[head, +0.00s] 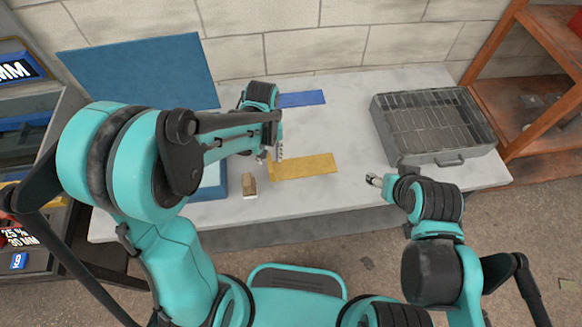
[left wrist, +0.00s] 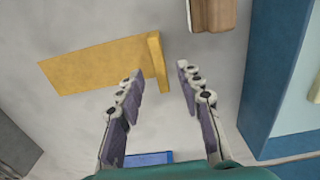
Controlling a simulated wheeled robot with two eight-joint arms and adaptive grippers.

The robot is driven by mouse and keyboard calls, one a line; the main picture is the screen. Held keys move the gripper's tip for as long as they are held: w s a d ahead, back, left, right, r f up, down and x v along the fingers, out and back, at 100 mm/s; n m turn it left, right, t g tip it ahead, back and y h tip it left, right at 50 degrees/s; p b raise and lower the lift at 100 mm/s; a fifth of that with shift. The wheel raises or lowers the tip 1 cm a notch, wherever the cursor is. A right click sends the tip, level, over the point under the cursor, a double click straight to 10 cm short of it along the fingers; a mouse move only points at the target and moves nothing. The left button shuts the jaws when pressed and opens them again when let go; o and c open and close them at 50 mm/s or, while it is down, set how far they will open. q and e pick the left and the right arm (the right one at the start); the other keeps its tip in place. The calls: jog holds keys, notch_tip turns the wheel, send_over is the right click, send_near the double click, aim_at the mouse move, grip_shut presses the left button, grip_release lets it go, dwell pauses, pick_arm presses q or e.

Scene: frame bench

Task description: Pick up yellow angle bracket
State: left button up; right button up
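The yellow angle bracket (head: 305,166) lies on the grey bench top, its long flat plate pointing right in the head view. In the left wrist view the bracket (left wrist: 95,67) shows its short raised flange at its right end. My left gripper (head: 269,157) is above the bracket's left end in the head view. In the left wrist view my left gripper (left wrist: 160,74) is open and empty, with the flange's near end between or just beyond its fingertips; I cannot tell the height gap. My right gripper (head: 374,181) is small at the bench's front right, apart from the bracket.
A brown block (head: 249,187) stands left of the bracket, near a blue container (head: 211,192). A blue flat piece (head: 302,99) lies behind. A grey tray with a wire rack (head: 449,156) stands at the right. A blue panel (head: 140,75) stands at the back left.

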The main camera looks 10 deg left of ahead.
aim_at(270, 163)
pick_arm(q)
jog(key=f, duration=0.1)
jog(key=f+b, duration=0.2)
jog(key=f, duration=0.1)
jog(key=shift+s, duration=0.25)
jog(key=shift+w+f, duration=0.1)
jog(key=shift+f, duration=0.35)
jog(key=shift+r, duration=0.1)
jog(key=shift+c, duration=1)
grip_shut()
